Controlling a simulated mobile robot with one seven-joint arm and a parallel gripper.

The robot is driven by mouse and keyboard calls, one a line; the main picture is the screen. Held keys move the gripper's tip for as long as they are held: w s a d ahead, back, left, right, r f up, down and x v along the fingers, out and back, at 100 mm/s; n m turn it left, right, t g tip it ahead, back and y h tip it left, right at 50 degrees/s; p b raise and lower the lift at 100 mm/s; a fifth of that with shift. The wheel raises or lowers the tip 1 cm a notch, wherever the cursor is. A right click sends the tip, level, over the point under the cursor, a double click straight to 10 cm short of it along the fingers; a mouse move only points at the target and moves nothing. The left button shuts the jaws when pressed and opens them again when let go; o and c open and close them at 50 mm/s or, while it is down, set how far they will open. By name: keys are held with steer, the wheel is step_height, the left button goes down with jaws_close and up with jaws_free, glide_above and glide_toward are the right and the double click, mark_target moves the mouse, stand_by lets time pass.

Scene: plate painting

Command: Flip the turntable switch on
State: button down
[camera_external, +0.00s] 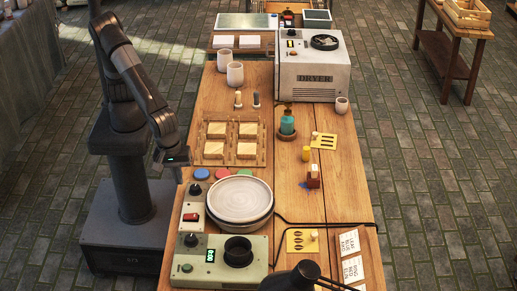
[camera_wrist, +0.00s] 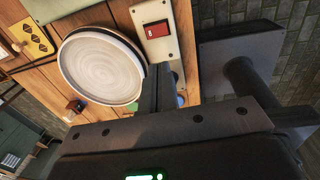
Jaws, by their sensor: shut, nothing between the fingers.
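The turntable (camera_external: 268,214) carries a pale round plate (camera_external: 240,196) at the near part of the table. The plate also shows in the wrist view (camera_wrist: 100,68). A red rocker switch (camera_external: 191,217) sits on a narrow pale panel left of the turntable, and it also shows in the wrist view (camera_wrist: 157,30). I cannot tell which way the rocker is set. My gripper (camera_external: 179,178) is shut and empty, pointing down at the table's left edge, farther back than the switch.
A black knob (camera_external: 194,189) shares the switch panel. Red, blue and green discs (camera_external: 202,173) lie just behind it. A green device (camera_external: 210,271) with a black cup stands in front. A wooden tile rack (camera_external: 231,144) and a dryer (camera_external: 315,75) stand farther back.

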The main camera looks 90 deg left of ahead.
mark_target(195, 215)
steer(key=shift+w+d, duration=0.1)
steer(key=shift+w, duration=0.65)
steer(key=f, duration=0.4)
steer(key=w+f, duration=0.1)
steer(key=f, duration=0.4)
steer(key=w+f, duration=0.1)
steer(key=f, duration=0.3)
steer(key=shift+f, duration=0.4)
steer(key=shift+f, duration=0.1)
